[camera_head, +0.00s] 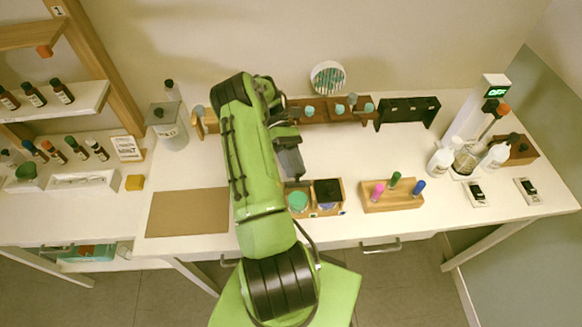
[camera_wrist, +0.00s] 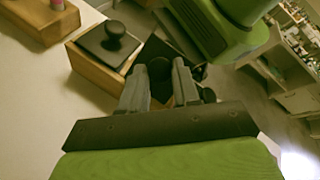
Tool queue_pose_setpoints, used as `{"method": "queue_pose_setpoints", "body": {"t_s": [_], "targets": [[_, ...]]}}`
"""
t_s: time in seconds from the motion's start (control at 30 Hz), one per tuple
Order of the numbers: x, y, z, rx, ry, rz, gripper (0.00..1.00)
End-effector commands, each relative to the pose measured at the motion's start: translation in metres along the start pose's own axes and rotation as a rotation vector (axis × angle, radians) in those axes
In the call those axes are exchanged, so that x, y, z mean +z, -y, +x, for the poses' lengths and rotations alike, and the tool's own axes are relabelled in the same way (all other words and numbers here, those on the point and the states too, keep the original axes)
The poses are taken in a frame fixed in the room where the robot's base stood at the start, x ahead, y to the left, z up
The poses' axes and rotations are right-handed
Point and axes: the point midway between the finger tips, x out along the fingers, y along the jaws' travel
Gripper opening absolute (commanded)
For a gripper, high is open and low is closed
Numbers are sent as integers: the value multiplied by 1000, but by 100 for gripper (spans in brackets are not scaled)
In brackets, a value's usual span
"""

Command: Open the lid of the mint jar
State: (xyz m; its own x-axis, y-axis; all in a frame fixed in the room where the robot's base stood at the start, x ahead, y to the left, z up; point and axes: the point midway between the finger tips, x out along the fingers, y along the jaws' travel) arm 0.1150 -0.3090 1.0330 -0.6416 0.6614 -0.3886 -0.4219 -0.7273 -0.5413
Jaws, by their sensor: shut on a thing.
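A small wooden box (camera_head: 313,212) holds two square compartments. The left one shows a round teal top or content (camera_head: 298,201) and no black lid over it. The right one has a black lid (camera_head: 327,190); this lid with its round knob also shows in the wrist view (camera_wrist: 108,40). My gripper (camera_head: 292,170) is above and behind the left compartment. In the wrist view my gripper (camera_wrist: 160,82) is shut on a dark knob (camera_wrist: 159,69), with a black lid (camera_wrist: 160,48) showing around it. I cannot read which jar is mint.
A wooden stand with pink, green and blue capped vials (camera_head: 392,196) stands right of the box. A brown mat (camera_head: 188,212) lies left. Wooden racks (camera_head: 335,112) line the back. A scale tower (camera_head: 478,110) and white bottles stand right. White table between is clear.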

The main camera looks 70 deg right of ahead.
Motion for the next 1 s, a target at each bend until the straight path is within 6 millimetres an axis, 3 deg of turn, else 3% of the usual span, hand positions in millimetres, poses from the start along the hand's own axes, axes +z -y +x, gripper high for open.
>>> {"method": "queue_pose_setpoints", "body": {"t_s": [0.3,0.87,0.9,1.0], "targets": [[-4,-4,0,-90,95,-35,0],[-4,-3,0,-110,117,-44,0],[-4,-3,0,-110,117,-44,32],[-3,-3,0,-110,118,-44,48]]}}
